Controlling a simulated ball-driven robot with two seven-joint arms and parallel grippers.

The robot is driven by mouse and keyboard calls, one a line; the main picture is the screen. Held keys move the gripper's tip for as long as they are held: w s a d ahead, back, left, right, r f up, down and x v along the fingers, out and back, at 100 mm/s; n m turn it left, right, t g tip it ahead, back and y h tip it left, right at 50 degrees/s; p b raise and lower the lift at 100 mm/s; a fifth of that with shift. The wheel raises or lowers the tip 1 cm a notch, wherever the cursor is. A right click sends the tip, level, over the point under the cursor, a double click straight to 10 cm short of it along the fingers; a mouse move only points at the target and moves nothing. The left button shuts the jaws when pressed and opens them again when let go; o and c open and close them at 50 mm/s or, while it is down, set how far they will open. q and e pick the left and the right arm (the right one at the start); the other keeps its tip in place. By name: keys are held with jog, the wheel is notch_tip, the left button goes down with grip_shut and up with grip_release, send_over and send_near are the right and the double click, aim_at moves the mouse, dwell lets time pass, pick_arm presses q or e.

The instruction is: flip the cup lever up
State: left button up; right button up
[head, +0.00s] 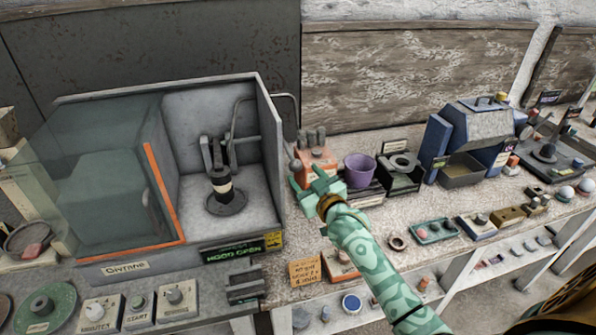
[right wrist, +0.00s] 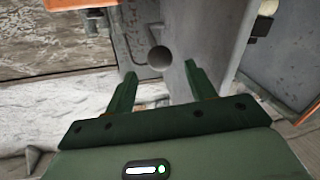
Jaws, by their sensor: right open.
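The hooded cabinet (head: 268,130) stands at left centre in the head view, with a cup-like fixture on a round base (head: 222,200) inside it. A bent grey bar (head: 290,97) comes off its right wall. A small grey round knob (head: 295,164) shows beside that wall; I cannot tell for certain whether it is the cup lever's end. My right gripper (head: 306,181) is open and empty, just right of the cabinet. In the right wrist view a grey round end (right wrist: 161,57) lies just beyond and between the open fingertips (right wrist: 160,74), seemingly apart from them. My left gripper is out of view.
An orange block with grey pegs (head: 315,158) and a purple cup (head: 360,170) stand close behind my right gripper. A blue machine (head: 440,145) is farther right. A clear hood door (head: 100,180) with an orange edge is at left. Small parts crowd the bench front.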

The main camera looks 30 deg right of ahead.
aim_at(299, 169)
jog(key=w, duration=0.4)
jog(key=shift+w+d+b, duration=0.1)
jog(key=shift+w+b, duration=0.15)
jog(key=shift+b, duration=0.1)
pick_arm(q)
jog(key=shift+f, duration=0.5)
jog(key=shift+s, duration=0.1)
